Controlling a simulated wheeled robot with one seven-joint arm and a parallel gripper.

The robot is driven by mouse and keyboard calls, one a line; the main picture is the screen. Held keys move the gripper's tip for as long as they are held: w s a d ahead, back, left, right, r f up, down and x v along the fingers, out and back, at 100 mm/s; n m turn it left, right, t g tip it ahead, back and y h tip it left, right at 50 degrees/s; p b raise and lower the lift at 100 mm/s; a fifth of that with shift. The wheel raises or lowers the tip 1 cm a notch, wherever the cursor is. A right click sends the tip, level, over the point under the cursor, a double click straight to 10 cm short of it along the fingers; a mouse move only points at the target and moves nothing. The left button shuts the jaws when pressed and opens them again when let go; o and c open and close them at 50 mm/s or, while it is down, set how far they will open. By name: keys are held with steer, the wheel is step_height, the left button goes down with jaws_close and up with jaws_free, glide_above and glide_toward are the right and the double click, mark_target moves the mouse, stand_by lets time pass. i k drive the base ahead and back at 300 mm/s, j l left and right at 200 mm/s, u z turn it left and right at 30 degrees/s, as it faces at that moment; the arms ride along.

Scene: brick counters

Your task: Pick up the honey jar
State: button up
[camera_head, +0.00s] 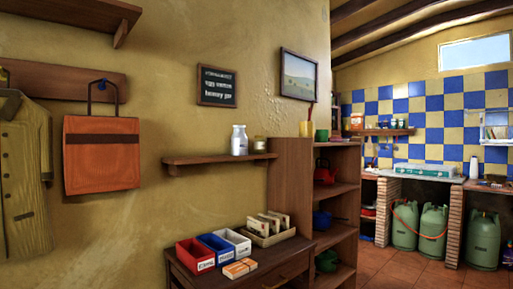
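A small jar (260,144) with a pale lid stands at the right end of the wooden wall shelf (205,159). It looks yellowish, but it is too small to tell whether it holds honey. A white bottle-like jar (239,140) stands just left of it. An orange-brown jar (356,121) stands on the far wall shelf by the blue and yellow tiles; its contents cannot be read. My gripper is not in view.
Below the wall shelf, a wooden table (283,271) bears red, blue and white boxes (240,242), orange cartons and a tray of packets. An open shelf unit (342,192) stands to its right. Green gas bottles (433,229) stand beneath the far brick counter. Tiled floor (385,270) is clear at right.

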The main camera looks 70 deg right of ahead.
mark_target(259, 142)
steer(key=k+l+u, duration=0.15)
steer(key=l, duration=0.2)
steer(key=l+u, duration=0.15)
steer(key=l, duration=0.2)
steer(key=k+l+u, duration=0.2)
steer(key=l+u, duration=0.25)
steer(key=k+l+u, duration=0.2)
steer(key=u, duration=0.25)
steer(key=k+l+u, duration=0.2)
steer(key=u, duration=0.25)
steer(key=k+l+u, duration=0.15)
steer(key=k+u, duration=0.5)
steer(key=k, duration=0.15)
steer(key=k+l+z, duration=0.2)
steer(key=k, duration=0.35)
steer(key=k+z, duration=0.2)
steer(key=k, duration=0.35)
